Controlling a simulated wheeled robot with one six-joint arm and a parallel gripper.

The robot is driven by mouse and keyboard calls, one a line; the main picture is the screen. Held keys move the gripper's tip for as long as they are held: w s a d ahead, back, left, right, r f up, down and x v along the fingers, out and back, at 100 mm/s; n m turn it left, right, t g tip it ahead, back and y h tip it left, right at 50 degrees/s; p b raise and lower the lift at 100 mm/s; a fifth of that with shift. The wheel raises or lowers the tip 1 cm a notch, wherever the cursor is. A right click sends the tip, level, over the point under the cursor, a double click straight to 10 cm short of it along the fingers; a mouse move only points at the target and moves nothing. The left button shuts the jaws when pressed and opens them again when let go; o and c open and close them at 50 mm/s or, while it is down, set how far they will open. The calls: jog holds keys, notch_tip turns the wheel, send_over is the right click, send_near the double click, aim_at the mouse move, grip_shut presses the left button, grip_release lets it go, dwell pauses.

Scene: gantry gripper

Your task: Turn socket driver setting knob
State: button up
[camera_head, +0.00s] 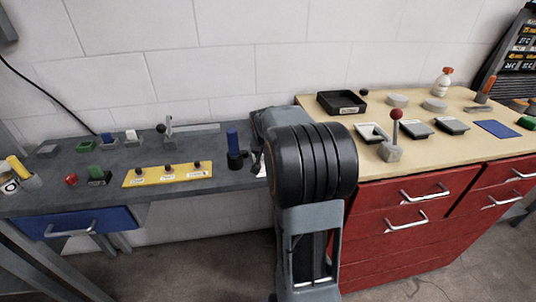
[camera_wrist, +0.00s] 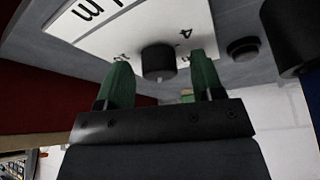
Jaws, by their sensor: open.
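In the wrist view a dark round setting knob (camera_wrist: 158,58) stands out from a white label plate (camera_wrist: 95,22) with black markings, among them a 4. My gripper (camera_wrist: 160,72) is open, with one green finger on each side of the knob. Gaps show between the fingers and the knob, so I see no grip on it. I cannot tell how deep the knob sits between the fingers. In the head view my own arm hides the knob and the gripper.
In the wrist view a dark round button (camera_wrist: 243,48) and a larger black cylinder (camera_wrist: 290,35) are right of the knob. In the head view a blue-handled upright tool (camera_head: 232,139) and a yellow panel (camera_head: 167,175) with several knobs stand on the grey bench left of my arm.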

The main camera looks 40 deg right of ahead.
jog(key=v, duration=1.4)
jog(key=shift+p, duration=0.4)
jog(key=shift+w+f, duration=0.1)
jog(key=shift+w, duration=0.05)
jog(key=s+a+f+n+y+p, duration=0.1)
jog(key=s+a+f+n+p, duration=0.1)
jog(key=s+a, duration=0.5)
jog(key=s+a+f+n+y+p, duration=0.2)
jog(key=s+a+n+p, duration=0.2)
jog(key=a, duration=0.8)
jog(key=shift+s+a+n, duration=0.2)
jog(key=shift+s+n, duration=1.2)
jog(key=shift+n, duration=0.2)
